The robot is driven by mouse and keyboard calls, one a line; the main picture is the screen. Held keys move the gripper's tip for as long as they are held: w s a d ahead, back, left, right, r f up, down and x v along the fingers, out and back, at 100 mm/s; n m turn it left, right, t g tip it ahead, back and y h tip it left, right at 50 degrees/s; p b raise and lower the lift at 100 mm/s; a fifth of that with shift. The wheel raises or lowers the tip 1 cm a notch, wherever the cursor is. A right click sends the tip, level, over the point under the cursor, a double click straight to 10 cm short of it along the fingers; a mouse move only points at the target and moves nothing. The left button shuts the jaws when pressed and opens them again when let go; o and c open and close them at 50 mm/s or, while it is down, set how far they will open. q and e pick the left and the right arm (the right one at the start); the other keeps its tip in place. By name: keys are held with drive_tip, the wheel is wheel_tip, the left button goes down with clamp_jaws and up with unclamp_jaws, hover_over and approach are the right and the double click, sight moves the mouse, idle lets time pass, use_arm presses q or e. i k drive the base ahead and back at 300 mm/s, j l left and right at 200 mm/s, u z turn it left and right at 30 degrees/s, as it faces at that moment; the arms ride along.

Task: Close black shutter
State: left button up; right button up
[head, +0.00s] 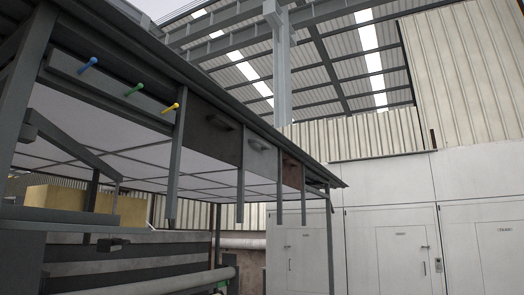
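A row of panels with handles hangs under the edge of the dark roof of a metal-framed stall. The darkest one, which looks like the black shutter (205,137), is near the middle of the head view, between two upright posts. It has a dark handle (221,122) near its upper right. Below it is an open gap where the stall's pale ceiling shows. To its right are a grey panel (259,163) and a brown panel (291,173), each with a handle. Neither of my grippers is in view.
Blue (88,63), green (134,89) and yellow (170,107) knobs stick out of a grey beam (110,86) at left. Below are a dark handle (111,245), rails and a yellow box (85,202). White walls with doors (402,258) stand at right.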

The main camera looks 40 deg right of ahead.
sight(208, 131)
drive_tip(key=i+l+z, duration=0.2)
drive_tip(key=i, duration=0.3)
drive_tip(key=i+l+z, duration=0.2)
drive_tip(key=i, duration=0.3)
drive_tip(key=i+l+z, duration=0.2)
drive_tip(key=i, duration=0.3)
drive_tip(key=i+u, duration=0.2)
drive_tip(key=k+l, duration=0.05)
